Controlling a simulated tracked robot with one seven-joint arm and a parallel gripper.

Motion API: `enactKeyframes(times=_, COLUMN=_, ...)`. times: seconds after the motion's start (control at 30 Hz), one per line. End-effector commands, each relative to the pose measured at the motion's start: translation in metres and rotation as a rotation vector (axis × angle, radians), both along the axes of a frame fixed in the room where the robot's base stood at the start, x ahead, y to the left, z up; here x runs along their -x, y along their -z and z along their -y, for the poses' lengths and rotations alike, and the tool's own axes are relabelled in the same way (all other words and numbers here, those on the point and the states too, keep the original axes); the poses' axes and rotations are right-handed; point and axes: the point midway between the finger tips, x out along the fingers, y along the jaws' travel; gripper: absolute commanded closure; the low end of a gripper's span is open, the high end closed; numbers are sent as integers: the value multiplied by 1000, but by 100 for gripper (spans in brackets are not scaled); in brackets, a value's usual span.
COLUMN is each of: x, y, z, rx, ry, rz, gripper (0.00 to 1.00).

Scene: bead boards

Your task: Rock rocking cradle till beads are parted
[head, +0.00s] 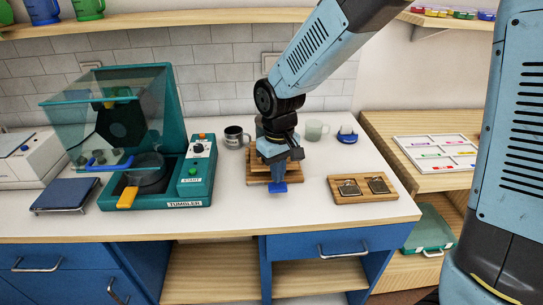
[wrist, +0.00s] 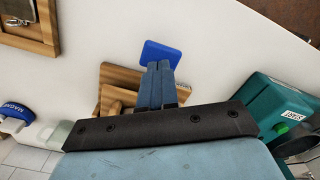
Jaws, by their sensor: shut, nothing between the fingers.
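The wooden rocking cradle (head: 257,168) stands on the white counter in the middle of the head view, largely hidden behind my arm. A flat blue pad (head: 278,188) shows at its near side. In the wrist view, the cradle's wooden parts (wrist: 118,76) show behind my fingers, and the blue pad (wrist: 162,53) lies just beyond their tips. My gripper (head: 278,180) is shut and empty, pointing down at the pad; its closed fingers also show in the wrist view (wrist: 160,66). I cannot tell whether they touch the pad. No beads can be made out in the cradle.
A wooden board (head: 363,196) with two metal-framed pieces lies right of the cradle. The teal tumbler (head: 185,201) stands left. The counter's front strip is clear.

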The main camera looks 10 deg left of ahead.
Motion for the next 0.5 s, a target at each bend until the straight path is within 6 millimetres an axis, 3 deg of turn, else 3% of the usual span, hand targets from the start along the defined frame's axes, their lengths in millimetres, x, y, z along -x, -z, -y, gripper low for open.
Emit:
enactKeyframes(times=0.27, x=0, y=1, z=0, rx=1, ry=0, rz=-1, gripper=100)
enactKeyframes(times=0.5, x=0, y=14, z=0, rx=1, ry=0, rz=-1, gripper=100)
